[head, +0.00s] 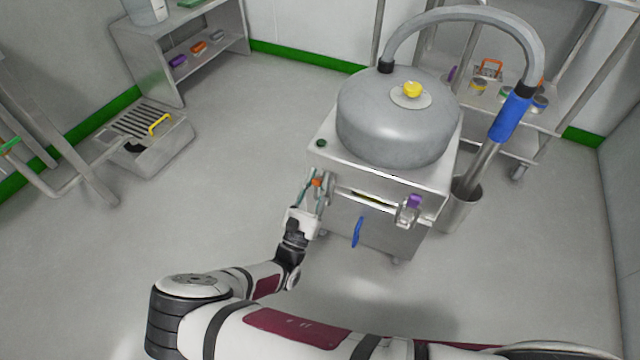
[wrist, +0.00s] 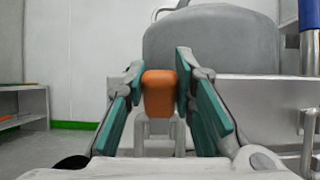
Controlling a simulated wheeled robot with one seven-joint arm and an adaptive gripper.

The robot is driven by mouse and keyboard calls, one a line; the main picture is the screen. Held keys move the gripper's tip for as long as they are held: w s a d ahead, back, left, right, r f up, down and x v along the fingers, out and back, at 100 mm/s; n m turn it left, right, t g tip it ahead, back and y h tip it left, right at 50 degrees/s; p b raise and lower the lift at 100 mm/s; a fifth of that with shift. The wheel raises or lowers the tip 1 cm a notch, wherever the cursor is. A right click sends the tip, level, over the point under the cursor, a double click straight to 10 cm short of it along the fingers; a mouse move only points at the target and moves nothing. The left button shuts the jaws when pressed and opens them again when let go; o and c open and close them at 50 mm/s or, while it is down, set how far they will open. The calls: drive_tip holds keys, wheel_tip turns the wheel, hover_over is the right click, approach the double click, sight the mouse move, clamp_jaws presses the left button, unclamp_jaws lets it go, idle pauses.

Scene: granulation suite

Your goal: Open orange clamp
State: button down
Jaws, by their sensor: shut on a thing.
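The orange clamp (head: 317,182) is on the front left of a steel machine with a grey domed lid (head: 398,118). In the wrist view the orange clamp (wrist: 159,94) sits between the teal finger pads, with a pale metal bracket below it. My gripper (head: 312,188) reaches up to it from below; in the wrist view my gripper (wrist: 160,90) is shut on the orange clamp. Part of the clamp is hidden behind the fingers in the head view.
A purple clamp (head: 414,201) is on the machine's front right, and a blue handle (head: 357,232) hangs below the front bar. A bucket (head: 461,205) holds a blue-gripped hose wand (head: 511,113) at the right.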

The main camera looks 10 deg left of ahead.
drive_tip(key=shift+s+a+f+t+b, duration=0.1)
drive_tip(key=shift+s+f+t+b, duration=0.3)
drive_tip(key=shift+t+b, duration=0.45)
drive_tip(key=shift+h, duration=0.3)
drive_tip(key=c, duration=1.3)
unclamp_jaws()
drive_tip(key=v, duration=1.2)
